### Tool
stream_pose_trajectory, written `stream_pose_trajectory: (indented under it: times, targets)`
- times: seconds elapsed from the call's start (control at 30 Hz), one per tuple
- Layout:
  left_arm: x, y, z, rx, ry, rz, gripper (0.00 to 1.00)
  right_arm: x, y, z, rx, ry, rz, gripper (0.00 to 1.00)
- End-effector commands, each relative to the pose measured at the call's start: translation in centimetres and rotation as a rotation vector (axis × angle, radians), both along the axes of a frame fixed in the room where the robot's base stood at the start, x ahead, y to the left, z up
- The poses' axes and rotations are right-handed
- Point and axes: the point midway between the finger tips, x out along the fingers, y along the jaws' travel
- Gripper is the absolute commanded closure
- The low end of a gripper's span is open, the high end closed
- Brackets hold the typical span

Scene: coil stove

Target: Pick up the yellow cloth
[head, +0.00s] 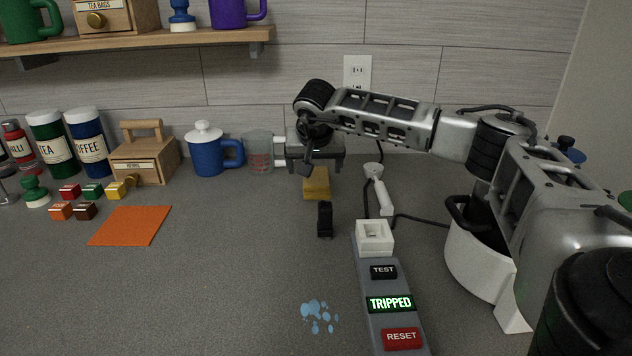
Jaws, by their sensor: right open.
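The yellow cloth (316,183) is a small mustard-coloured piece on the grey counter, right of the middle of the head view. My right gripper (314,167) is open and empty. It appears just behind and above the far end of the cloth in the picture, and I see no contact. The gripper partly hides the cloth's far edge; how high it is above the counter I cannot tell. My left gripper is not in view.
A small black object (325,220) stands in front of the cloth. A tripped switch strip (379,277) and a corded white plug (379,190) are to the right. A clear measuring cup (258,152) and blue mug (207,155) stand left. An orange square (130,226) lies left; blue drops (315,310) lie in front.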

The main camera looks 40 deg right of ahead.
Motion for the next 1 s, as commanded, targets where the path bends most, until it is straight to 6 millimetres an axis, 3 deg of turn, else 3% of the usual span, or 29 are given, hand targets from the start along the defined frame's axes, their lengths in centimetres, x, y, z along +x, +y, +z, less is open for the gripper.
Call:
stream_pose_trajectory:
  times: [0.17, 0.5, 1.0]
  targets:
    - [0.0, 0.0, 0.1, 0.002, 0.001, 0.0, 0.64, 0.4, -0.5, -0.9, -0.001, 0.002, -0.001, 0.16]
    - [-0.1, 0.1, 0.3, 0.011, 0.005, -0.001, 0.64, 1.9, -2.4, -4.7, 0.0, 0.001, -0.001, 0.16]
    - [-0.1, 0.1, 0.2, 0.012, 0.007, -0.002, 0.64, 2.0, -2.5, -5.0, 0.001, 0.0, -0.001, 0.16]
